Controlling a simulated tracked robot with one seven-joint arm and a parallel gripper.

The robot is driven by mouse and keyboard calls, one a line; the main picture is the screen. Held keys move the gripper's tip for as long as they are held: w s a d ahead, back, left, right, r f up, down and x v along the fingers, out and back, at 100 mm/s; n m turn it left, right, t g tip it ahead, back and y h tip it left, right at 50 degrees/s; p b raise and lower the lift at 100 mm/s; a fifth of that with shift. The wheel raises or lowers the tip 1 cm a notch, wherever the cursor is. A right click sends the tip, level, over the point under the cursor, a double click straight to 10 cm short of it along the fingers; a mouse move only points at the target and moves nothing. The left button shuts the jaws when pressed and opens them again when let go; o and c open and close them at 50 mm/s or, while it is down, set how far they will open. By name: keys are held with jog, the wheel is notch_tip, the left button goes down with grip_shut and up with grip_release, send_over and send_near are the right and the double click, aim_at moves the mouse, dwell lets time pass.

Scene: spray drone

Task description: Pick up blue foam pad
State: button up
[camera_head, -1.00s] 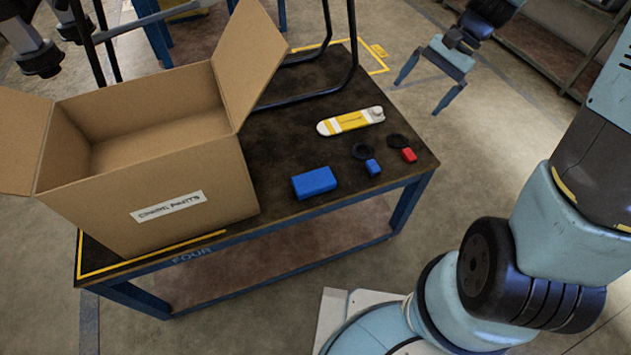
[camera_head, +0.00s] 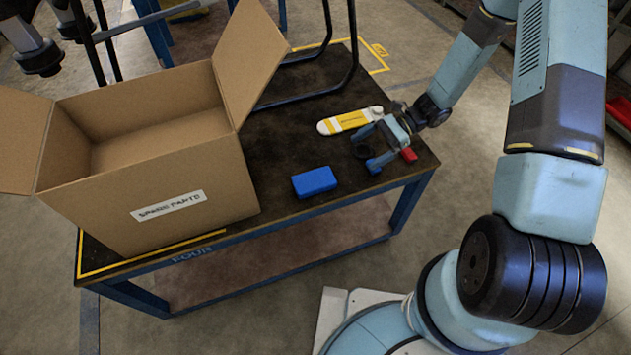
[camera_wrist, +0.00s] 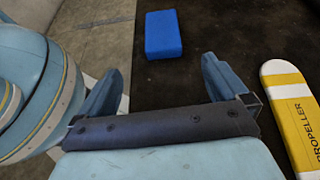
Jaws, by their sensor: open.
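The blue foam pad (camera_head: 314,182) is a flat blue block lying on the dark tabletop, right of the cardboard box. In the wrist view the pad (camera_wrist: 163,34) lies ahead of the fingertips, roughly in line with the gap between them. My gripper (camera_head: 383,158) is open and empty, to the right of the pad and apart from it. In the wrist view my gripper (camera_wrist: 162,76) shows both fingers spread. It hides part of the small items on the table.
An open cardboard box (camera_head: 160,190) labelled spare parts stands on the table's left. A small red item (camera_head: 409,154) is close beside my gripper. The table (camera_head: 280,215) is clear around the pad.

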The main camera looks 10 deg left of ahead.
aim_at(327, 174)
jog(key=shift+s+a+f+m, duration=0.1)
jog(key=shift+a+f+m, duration=0.05)
jog(key=shift+f, duration=0.3)
jog(key=shift+s+a+f+m, duration=0.1)
jog(key=shift+a+f+m, duration=0.05)
jog(key=shift+f, duration=0.3)
jog(key=shift+s+a+f+y, duration=0.1)
jog(key=shift+a+f+y, duration=0.1)
jog(key=shift+y, duration=0.1)
jog(key=x, duration=1.3)
jog(key=shift+a+f, duration=0.15)
jog(key=shift+a, duration=0.05)
jog(key=c, duration=1)
jog(key=shift+o, duration=0.2)
